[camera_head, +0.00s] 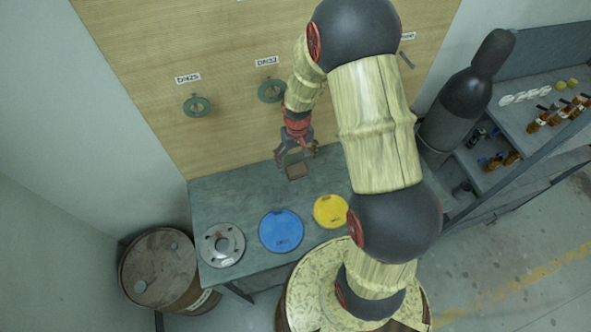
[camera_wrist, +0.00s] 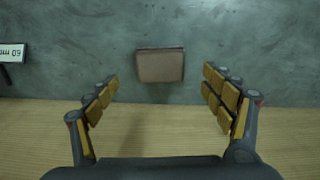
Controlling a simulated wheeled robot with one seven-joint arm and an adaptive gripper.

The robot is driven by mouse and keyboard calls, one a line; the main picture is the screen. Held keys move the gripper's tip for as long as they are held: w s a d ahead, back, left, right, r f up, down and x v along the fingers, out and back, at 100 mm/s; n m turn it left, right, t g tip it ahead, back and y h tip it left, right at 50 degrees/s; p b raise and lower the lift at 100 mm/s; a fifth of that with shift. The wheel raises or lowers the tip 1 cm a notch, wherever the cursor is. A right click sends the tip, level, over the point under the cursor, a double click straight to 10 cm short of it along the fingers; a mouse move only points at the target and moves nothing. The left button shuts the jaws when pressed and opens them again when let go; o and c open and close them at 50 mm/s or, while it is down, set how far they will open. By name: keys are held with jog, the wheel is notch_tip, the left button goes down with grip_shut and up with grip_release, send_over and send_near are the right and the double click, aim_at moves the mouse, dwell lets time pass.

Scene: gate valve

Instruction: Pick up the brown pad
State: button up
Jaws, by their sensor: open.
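The brown pad (camera_wrist: 160,66) is a small, flat, roughly square block on the grey-green table top (camera_wrist: 70,40). In the wrist view it lies ahead of my gripper (camera_wrist: 165,98), roughly centred between the open fingers and beyond their tips. The fingers do not touch it. In the head view the brown pad (camera_head: 297,171) shows just below my gripper (camera_head: 297,157), near the table's back edge by the wooden board. My gripper points down and is empty. The gap in height between fingers and pad is hard to judge.
On the table stand a grey flange (camera_head: 222,245), a blue disc (camera_head: 281,231) and a yellow disc (camera_head: 330,211). The wooden board (camera_head: 230,130) rises behind, with green rings hanging on it. A rusty barrel (camera_head: 158,268) stands left. Shelves with bottles are right. Table left of the pad is clear.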

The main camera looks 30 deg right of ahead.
aim_at(297, 169)
jog(key=shift+w+f, duration=0.15)
jog(key=shift+f, duration=0.35)
notch_tip(297, 169, down, 5)
jog(key=shift+c, duration=1.2)
jog(key=c, duration=1)
